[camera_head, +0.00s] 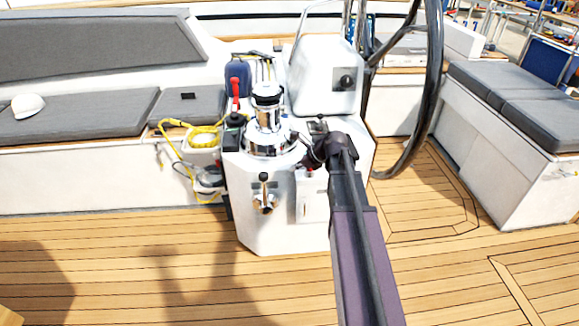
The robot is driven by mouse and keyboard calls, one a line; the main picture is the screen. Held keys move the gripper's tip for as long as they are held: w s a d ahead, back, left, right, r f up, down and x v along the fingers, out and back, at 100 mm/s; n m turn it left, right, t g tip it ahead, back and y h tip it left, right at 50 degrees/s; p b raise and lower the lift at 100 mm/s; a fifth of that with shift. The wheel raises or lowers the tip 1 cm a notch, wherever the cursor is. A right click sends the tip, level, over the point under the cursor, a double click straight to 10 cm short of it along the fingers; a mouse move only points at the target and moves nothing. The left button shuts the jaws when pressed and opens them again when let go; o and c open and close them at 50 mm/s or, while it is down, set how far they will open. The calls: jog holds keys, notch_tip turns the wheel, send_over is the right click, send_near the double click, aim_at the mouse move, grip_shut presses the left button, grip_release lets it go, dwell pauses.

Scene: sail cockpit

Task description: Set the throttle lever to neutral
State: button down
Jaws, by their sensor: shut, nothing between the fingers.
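A lever with a black knob and a chrome base (264,194) is on the front face of the white pedestal (285,232); it stands about upright. I take it to be the throttle lever. My gripper (318,127) is at the end of my dark arm, over the right part of the pedestal. It is shut, to the right of and above the black-knobbed lever, and apart from it. My arm hides part of the pedestal's right side.
A large black steering wheel (431,75) stands right of the pedestal. Yellow rope (203,134) hangs at its left. Cushioned benches lie left (85,114) and right (520,98). A white cap (28,106) lies on the left bench. The teak floor (130,265) in front is clear.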

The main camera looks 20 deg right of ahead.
jog(key=shift+p+v, duration=0.55)
jog(key=shift+v, duration=0.4)
jog(key=shift+a, duration=0.15)
jog(key=s+a+f+n+g+h, duration=0.25)
jog(key=s+a+n, duration=0.35)
jog(key=s+n, duration=0.5)
jog(key=s+a+f+n+g+h, duration=0.25)
jog(key=s+a+n+h, duration=0.35)
jog(key=n, duration=0.9)
notch_tip(320, 180, up, 13)
jog(key=s+y+p, duration=0.1)
jog(key=y+p, duration=0.1)
jog(key=p, duration=1)
jog(key=shift+d+f+g, duration=0.25)
jog(key=shift+d+g, duration=0.05)
jog(key=shift+d, duration=0.15)
jog(key=shift+s, duration=0.15)
